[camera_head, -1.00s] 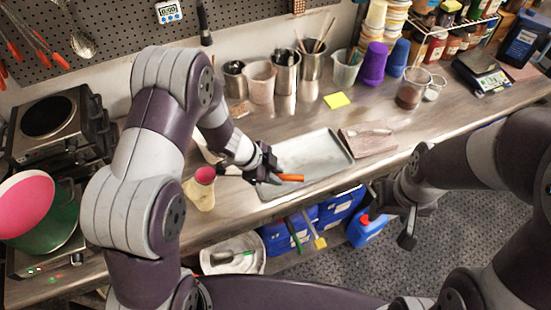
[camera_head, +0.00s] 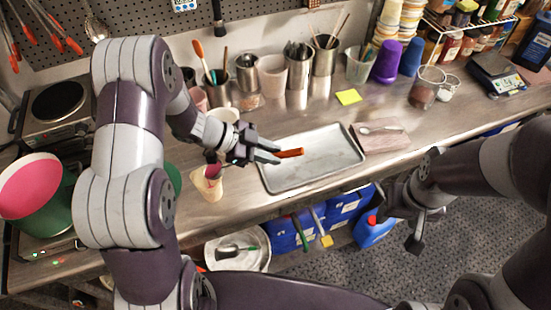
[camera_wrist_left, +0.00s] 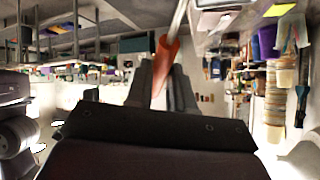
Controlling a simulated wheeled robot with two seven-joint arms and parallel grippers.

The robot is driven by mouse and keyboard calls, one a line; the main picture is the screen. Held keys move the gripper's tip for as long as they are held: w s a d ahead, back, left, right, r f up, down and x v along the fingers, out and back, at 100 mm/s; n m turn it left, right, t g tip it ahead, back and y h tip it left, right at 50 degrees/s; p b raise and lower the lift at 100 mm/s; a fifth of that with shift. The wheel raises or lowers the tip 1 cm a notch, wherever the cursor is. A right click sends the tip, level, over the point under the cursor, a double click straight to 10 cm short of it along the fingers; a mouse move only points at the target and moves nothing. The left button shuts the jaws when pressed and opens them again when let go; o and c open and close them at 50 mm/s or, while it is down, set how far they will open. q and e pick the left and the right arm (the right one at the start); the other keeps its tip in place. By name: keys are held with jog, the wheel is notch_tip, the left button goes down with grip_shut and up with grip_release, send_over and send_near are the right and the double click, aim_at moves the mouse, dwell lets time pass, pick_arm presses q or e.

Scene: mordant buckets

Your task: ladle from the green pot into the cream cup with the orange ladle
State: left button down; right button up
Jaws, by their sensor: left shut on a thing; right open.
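The green pot (camera_head: 57,214) with pink contents stands on a burner at the far left. The cream cup (camera_head: 207,187) stands on the counter left of the metal tray. My left gripper (camera_head: 270,152) is shut on the orange ladle (camera_head: 291,153), whose handle also shows between the fingers in the left wrist view (camera_wrist_left: 165,62). The ladle's pinkish bowl is at the cup's mouth and looks tilted; I cannot tell whether it touches the rim or what it holds. My right gripper (camera_head: 416,224) is open and empty, in front of the counter.
A metal tray (camera_head: 345,176) lies under and right of my left gripper. A board with a spoon (camera_head: 381,138) is beyond it. Cups and utensil pots (camera_head: 325,60) line the back. A white bucket (camera_head: 262,262) and blue containers (camera_head: 283,236) stand below the counter.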

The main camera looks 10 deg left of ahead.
pick_arm(q)
jog(key=a+r+h+p, duration=0.1)
jog(key=a+r, duration=0.1)
jog(key=a+r+h, duration=0.2)
jog(key=a, duration=0.1)
jog(key=shift+s+r+h+p, duration=0.1)
jog(key=shift+r+h+p, duration=0.15)
jog(key=shift+h+p, duration=0.1)
jog(key=a+r+t+h+b, duration=0.1)
jog(key=a+r+h+b, duration=0.1)
jog(key=a, duration=0.3)
jog(key=a+r+n+t+h+b, duration=0.1)
jog(key=a+h+b, duration=0.1)
jog(key=a+h, duration=0.2)
jog(key=shift+s+a+r, duration=0.25)
jog(key=shift+a+r, duration=0.1)
jog(key=shift+a, duration=0.6)
jog(key=shift+r, duration=0.1)
notch_tip(320, 180, up, 5)
jog(key=p, duration=0.3)
jog(key=shift+p, duration=0.3)
jog(key=shift+n, duration=0.3)
dwell(0.3)
